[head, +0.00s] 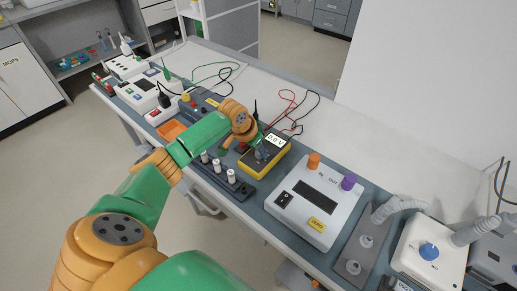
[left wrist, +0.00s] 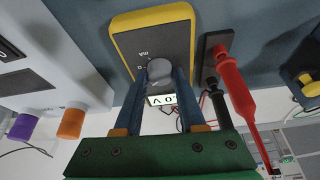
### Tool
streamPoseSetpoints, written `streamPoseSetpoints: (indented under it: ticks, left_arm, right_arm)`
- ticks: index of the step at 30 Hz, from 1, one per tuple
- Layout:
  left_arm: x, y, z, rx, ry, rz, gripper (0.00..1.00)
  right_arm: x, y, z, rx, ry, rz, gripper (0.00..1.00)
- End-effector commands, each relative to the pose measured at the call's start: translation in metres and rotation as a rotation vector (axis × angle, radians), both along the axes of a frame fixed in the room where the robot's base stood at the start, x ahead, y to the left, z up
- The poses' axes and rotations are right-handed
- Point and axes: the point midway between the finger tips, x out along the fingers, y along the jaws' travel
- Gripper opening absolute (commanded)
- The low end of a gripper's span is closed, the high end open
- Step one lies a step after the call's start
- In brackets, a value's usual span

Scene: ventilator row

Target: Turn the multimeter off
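The multimeter (head: 266,152) has a yellow rim, a dark face, a lit display and a grey dial. It lies on the bench in the middle of the head view, and its display reads 0.0 V. My left gripper (head: 258,152) is over its face. In the left wrist view the multimeter (left wrist: 183,38) is upside down, and the two blue fingers of my left gripper (left wrist: 162,70) stand on either side of the round grey dial (left wrist: 160,68). I see no clear gap, but cannot tell whether they press on it. My right gripper is out of view.
A white device (head: 313,200) with orange and purple knobs stands right of the multimeter. A dark strip (head: 222,178) with several white-topped posts lies in front. Red and black leads (head: 290,105) run behind. A red probe (left wrist: 235,90) shows close to the right finger.

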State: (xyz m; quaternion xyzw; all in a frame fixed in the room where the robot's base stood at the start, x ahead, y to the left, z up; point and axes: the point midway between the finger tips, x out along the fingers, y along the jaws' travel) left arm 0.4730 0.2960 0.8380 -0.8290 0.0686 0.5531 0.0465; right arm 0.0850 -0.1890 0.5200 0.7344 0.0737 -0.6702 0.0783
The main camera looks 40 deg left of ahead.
Motion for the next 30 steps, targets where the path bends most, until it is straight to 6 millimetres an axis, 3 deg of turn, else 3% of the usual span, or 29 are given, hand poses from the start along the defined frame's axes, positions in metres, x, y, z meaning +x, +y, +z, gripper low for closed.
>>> streamPoseSetpoints:
  ticks: [2,11,24,30]
  left_arm:
    - [0.0,0.0,0.0,0.0,0.0,0.0,0.0]
    - [-0.001,-0.001,0.003,-0.001,0.002,0.029,0.0]
    - [0.0,-0.004,0.007,-0.004,0.003,0.341,0.0]
    - [0.001,-0.005,0.005,-0.005,0.001,0.52,0.0]
  right_arm:
    - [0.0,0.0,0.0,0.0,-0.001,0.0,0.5]
    - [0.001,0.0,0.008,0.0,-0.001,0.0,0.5]
    - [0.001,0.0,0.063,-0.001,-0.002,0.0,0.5]
    - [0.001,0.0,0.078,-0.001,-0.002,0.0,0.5]
